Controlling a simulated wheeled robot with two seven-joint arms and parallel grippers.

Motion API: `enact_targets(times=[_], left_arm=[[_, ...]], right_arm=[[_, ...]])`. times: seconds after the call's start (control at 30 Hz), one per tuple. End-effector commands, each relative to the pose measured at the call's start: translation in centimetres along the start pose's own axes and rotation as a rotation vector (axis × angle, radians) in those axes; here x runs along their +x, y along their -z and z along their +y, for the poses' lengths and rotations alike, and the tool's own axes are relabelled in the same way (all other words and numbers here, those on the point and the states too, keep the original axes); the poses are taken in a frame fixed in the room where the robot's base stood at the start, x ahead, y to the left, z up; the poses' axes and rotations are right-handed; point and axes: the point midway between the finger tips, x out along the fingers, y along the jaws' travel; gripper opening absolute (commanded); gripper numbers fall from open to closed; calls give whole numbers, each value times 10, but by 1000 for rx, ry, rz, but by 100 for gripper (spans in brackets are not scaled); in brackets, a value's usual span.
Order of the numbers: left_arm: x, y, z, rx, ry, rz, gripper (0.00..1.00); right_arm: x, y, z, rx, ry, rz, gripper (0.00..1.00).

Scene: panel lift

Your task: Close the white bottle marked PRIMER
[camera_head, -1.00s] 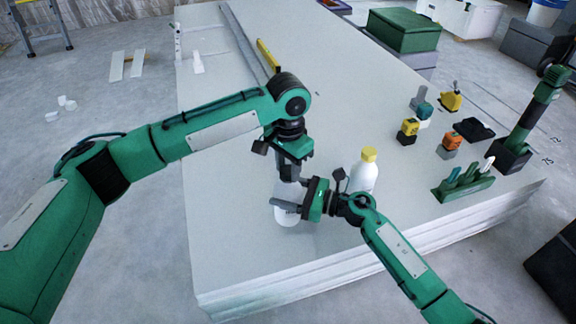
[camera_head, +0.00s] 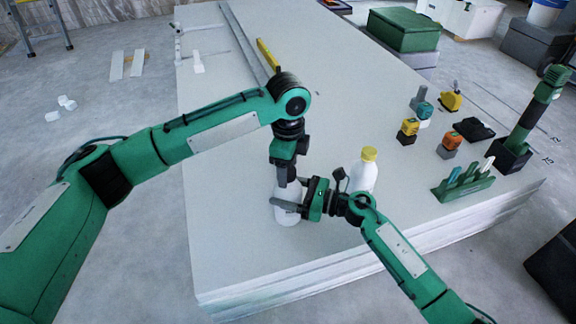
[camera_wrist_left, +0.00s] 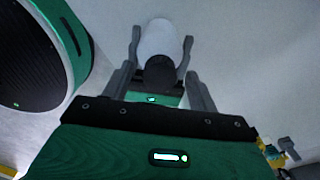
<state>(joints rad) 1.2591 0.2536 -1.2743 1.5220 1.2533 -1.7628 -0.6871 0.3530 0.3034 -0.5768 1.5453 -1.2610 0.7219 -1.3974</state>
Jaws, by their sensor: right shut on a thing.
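A white bottle (camera_head: 287,214) stands upright near the front edge of the stacked panels; its marking is too small to read. My right gripper (camera_head: 286,197) is shut around its upper body from the right. In the left wrist view the bottle (camera_wrist_left: 158,38) has a dark round cap (camera_wrist_left: 160,73) at its mouth, between the right gripper's fingers. How tightly the cap sits cannot be told. My left gripper (camera_head: 287,179) points down over the bottle. In its wrist view its fingers (camera_wrist_left: 158,80) are spread apart on either side of the cap, with gaps.
A second white bottle with a yellow cap (camera_head: 364,170) stands close behind my right gripper. A green rack (camera_head: 463,182), small yellow and orange tools (camera_head: 409,130) and a tall green tool (camera_head: 530,120) stand to the right. The panel stack's left front (camera_head: 225,230) is clear.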

Motion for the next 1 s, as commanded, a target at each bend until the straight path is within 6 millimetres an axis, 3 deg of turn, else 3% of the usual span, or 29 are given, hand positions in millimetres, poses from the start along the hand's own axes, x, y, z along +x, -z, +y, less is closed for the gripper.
enact_targets(times=[0.37, 0.8, 1.0], left_arm=[[-8, 1, -1, -1, 3, 1, 60], [-93, 0, 0, 0, 3, 1, 60], [-115, 0, 0, -1, 1, 0, 60]], right_arm=[[0, 0, 0, 0, 0, 0, 0], [0, 0, 0, 0, 0, 0, 0], [0, 0, 0, 0, 0, 0, 0]])
